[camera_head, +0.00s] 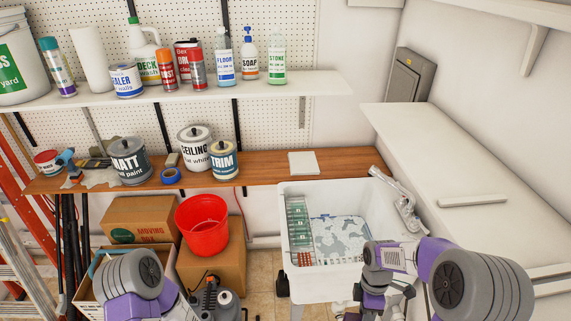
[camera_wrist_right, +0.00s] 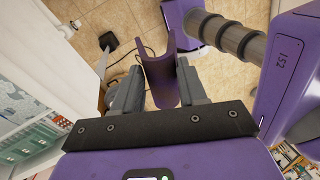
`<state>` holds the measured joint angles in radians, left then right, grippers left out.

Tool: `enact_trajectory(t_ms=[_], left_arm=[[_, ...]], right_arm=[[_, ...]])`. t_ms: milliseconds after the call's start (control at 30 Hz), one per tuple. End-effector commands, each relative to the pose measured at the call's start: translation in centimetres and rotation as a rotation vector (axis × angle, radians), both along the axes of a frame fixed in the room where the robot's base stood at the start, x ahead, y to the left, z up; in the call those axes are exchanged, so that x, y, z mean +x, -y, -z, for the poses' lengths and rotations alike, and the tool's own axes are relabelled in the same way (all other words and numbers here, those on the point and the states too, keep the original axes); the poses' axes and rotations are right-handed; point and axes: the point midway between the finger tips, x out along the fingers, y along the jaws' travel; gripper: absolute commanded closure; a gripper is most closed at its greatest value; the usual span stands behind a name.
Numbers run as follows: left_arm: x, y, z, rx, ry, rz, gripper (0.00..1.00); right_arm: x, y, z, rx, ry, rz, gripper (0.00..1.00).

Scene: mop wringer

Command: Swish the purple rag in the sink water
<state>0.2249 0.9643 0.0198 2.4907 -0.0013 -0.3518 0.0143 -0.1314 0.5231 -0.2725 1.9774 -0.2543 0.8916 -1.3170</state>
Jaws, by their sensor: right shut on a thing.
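A white utility sink (camera_head: 285,238) stands below the right end of the wooden counter, with pale, patchy water (camera_head: 340,235) inside. My right gripper (camera_head: 388,300) is at the sink's front right, partly hidden by its own arm. In the right wrist view, my right gripper (camera_wrist_right: 160,92) is shut on the purple rag (camera_wrist_right: 165,80), a curved purple piece between the fingers. Floor tiles show behind it, and the sink's inside shows at the left edge, so the rag appears outside the basin. I cannot make out the rag in the head view. My left gripper is not in view.
A chrome faucet (camera_head: 402,203) rises at the sink's right rear. A red bucket (camera_head: 202,225) sits on boxes to the left. A white worktop (camera_head: 460,180) runs along the right.

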Motion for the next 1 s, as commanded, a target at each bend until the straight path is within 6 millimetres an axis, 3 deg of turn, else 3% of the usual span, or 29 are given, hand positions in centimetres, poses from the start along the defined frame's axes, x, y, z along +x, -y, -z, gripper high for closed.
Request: enact_trajectory(t_ms=[33,267,600,800,1000], left_arm=[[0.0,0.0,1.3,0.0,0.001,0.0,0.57],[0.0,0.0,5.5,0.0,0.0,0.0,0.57],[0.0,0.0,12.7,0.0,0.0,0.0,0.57],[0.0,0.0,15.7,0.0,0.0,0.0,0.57],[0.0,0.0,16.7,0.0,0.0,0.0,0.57]], right_arm=[[0.1,-0.2,1.3,0.001,0.0,0.05,0.88],[0.5,-1.4,5.6,0.0,0.0,0.374,0.88],[1.4,-3.4,12.9,0.001,0.0,0.984,0.88],[1.9,-4.0,15.8,0.002,0.001,1.268,0.88],[2.2,-4.3,16.8,0.001,0.001,1.405,0.88]])
